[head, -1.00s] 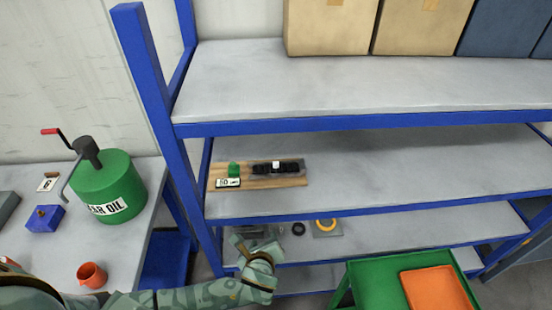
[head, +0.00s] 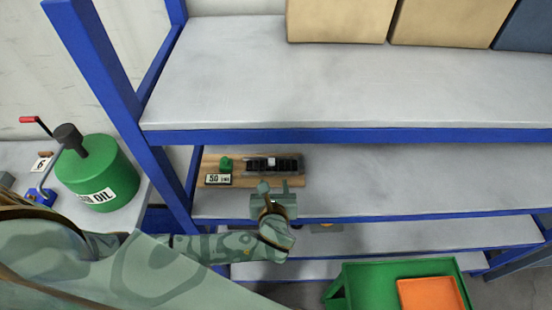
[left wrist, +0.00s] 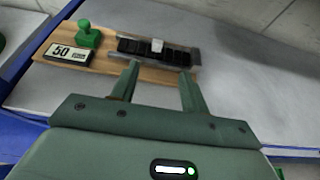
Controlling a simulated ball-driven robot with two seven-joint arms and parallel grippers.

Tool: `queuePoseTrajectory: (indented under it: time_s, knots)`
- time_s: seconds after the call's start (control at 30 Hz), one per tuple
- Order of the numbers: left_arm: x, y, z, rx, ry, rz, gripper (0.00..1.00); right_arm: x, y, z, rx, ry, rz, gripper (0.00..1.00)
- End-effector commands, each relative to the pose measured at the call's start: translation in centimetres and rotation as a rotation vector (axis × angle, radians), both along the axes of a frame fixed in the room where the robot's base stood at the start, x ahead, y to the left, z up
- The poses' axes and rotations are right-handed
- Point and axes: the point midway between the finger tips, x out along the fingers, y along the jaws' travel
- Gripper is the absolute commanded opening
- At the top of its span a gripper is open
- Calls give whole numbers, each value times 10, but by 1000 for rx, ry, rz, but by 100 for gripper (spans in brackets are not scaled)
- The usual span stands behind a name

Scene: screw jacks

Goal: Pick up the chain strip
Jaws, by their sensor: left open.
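The chain strip (head: 274,163) is a dark, segmented strip with a pale piece at its middle. It lies on a wooden board on the blue-framed shelf. In the left wrist view the chain strip (left wrist: 155,51) lies just beyond my fingertips, in or beside a grey holder. My left gripper (head: 268,190) is at the front edge of that shelf, just short of the board. In the left wrist view my left gripper (left wrist: 159,70) is open, with nothing between its two fingers. My right gripper is not in view.
The wooden board (head: 240,183) also bears a green knob-like piece (head: 226,163) and a "50" label (head: 218,179). Another shelf (head: 350,95) runs above. A green oil can (head: 98,170) stands at left. A green cart (head: 350,285) with an orange tray (head: 430,295) is lower right.

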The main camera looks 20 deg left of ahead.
Motion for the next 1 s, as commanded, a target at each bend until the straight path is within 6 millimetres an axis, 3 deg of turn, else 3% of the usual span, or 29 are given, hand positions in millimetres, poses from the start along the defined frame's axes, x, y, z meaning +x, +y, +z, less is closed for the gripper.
queuePoseTrajectory:
  time_s: [0.33,0.57,0.8,1.0]
  knots:
    - [67,33,-31,3,-2,2,45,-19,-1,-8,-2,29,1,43]
    - [85,42,-39,0,-1,2,45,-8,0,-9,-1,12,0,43]
    - [115,58,-55,2,-1,2,45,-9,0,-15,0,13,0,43]
    - [124,63,-59,-1,1,1,45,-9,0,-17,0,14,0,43]
